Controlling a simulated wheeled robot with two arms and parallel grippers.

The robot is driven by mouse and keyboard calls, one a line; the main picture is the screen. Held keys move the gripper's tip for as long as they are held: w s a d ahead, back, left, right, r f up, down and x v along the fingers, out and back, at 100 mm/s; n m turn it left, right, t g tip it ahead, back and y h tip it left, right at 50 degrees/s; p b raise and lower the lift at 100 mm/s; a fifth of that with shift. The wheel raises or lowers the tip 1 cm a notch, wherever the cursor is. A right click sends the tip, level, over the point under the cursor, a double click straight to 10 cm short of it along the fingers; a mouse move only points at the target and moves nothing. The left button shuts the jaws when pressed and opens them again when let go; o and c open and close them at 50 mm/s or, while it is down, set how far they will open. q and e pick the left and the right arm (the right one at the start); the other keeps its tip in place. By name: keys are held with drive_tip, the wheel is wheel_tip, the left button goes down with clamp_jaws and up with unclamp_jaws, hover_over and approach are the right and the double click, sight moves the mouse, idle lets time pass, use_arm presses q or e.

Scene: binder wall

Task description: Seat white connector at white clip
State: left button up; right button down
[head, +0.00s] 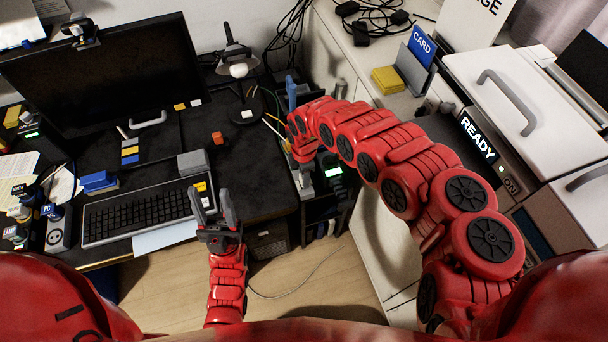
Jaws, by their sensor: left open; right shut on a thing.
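My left gripper (212,196) is open and empty, in front of the keyboard's right end, with its fingers pointing away from me. My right arm arcs over from the right, and its wrist points down at the right edge of the black desk. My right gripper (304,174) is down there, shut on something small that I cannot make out. I cannot pick out the white connector or the white clip. The spot around the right fingers is small and partly hidden by my own arm.
The black desk holds a monitor (106,76), a keyboard (137,214) and a lamp (238,68). A device with a green display (333,172) stands beside my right gripper. A white machine with a READY display (478,138) stands right. Floor (322,272) shows between desk and cabinets.

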drive_tip(key=shift+f+b, duration=0.35)
drive_tip(key=shift+f, duration=0.15)
drive_tip(key=shift+c, duration=2.3)
unclamp_jaws()
drive_tip(key=shift+r, duration=0.15)
wheel_tip(320, 180, up, 17)
drive_tip(key=p, duration=0.1)
drive_tip(key=shift+r, duration=0.1)
